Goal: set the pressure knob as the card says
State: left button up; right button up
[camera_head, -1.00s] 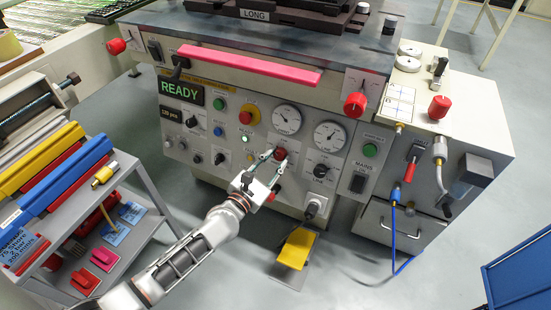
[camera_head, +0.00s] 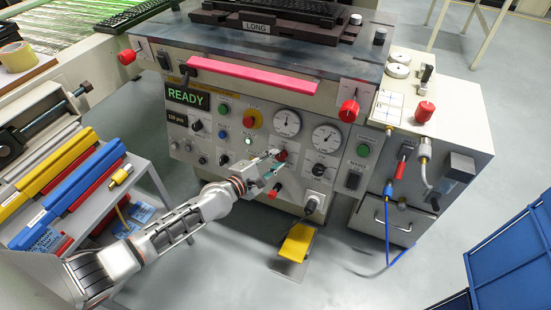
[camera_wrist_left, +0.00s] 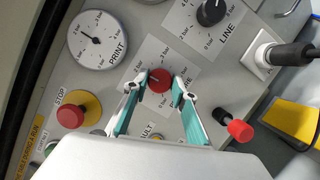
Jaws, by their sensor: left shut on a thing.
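The red pressure knob (camera_head: 281,155) is on the machine's front panel, below the gauges. In the left wrist view the round red knob (camera_wrist_left: 159,80) sits on a white scale plate marked in bar, its label partly covered. My left gripper (camera_head: 276,158) is shut on this knob, one fingertip on each side. The PRINT gauge (camera_wrist_left: 97,40) has its dark needle left of centre; I cannot read an exact value. My right gripper is out of view.
A red STOP button (camera_wrist_left: 70,115) on yellow, the black LINE knob (camera_wrist_left: 210,12) and a red-tipped lever (camera_wrist_left: 238,130) surround the gripper. A plugged-in black cable (camera_head: 312,203) and a yellow pedal (camera_head: 296,244) are below. Open floor lies in front.

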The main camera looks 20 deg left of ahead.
pick_arm(q)
jog(key=shift+m, duration=0.4)
jog(key=o, duration=1.1)
jog(key=v, duration=1.2)
jog(key=shift+r, duration=0.15)
